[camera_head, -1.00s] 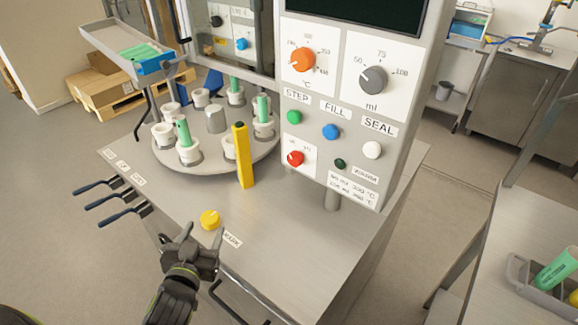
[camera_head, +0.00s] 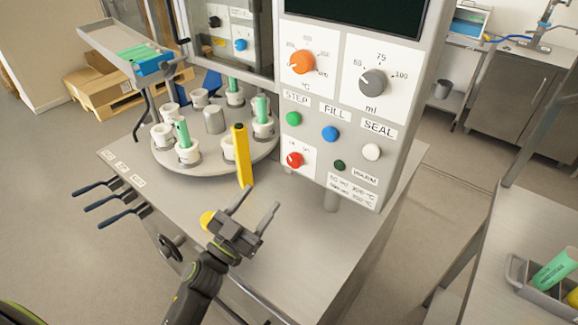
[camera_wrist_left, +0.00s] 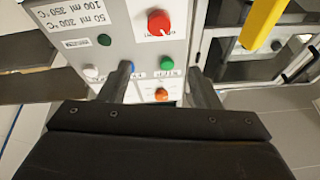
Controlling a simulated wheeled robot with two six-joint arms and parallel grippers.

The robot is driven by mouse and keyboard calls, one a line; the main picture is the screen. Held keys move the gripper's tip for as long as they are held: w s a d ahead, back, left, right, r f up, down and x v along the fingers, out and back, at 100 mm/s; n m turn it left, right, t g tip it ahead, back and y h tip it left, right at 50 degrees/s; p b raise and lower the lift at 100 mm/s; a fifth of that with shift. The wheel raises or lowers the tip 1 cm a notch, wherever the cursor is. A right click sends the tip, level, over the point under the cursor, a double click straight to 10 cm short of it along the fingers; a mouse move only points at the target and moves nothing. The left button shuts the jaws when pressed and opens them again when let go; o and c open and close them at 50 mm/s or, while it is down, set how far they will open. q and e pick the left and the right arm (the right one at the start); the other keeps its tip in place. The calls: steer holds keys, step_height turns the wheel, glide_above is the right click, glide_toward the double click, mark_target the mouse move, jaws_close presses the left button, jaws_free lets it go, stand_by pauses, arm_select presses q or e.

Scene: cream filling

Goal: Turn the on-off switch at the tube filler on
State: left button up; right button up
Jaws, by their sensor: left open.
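The tube filler's control panel (camera_head: 357,105) stands at the back of the metal table. Its red rotary switch (camera_head: 294,160) is at the lower left of the panel, under the green STEP button, on a white plate. The red switch also shows in the left wrist view (camera_wrist_left: 159,22), at the upper middle. My left gripper (camera_head: 258,207) is open and empty over the table, in front of and below the switch, apart from it. In the left wrist view its two fingers (camera_wrist_left: 160,83) point toward the panel. My right gripper is not in view.
A yellow upright bar (camera_head: 242,155) stands left of the switch, beside the round carousel (camera_head: 215,168) with white holders and green tubes. A yellow button (camera_head: 207,220) is partly behind my left gripper. Blue-handled levers (camera_head: 120,218) stick out at the table's left edge.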

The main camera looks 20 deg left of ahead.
arm_select(q)
glide_toward(292, 165)
steer(key=x, duration=0.7)
steer(key=shift+w+d+r+p, duration=0.15)
steer(key=shift+w+r+p, duration=0.1)
steer(key=shift+p, duration=0.15)
steer(key=shift+w+d+r, duration=0.15)
steer(key=shift+w, duration=0.3)
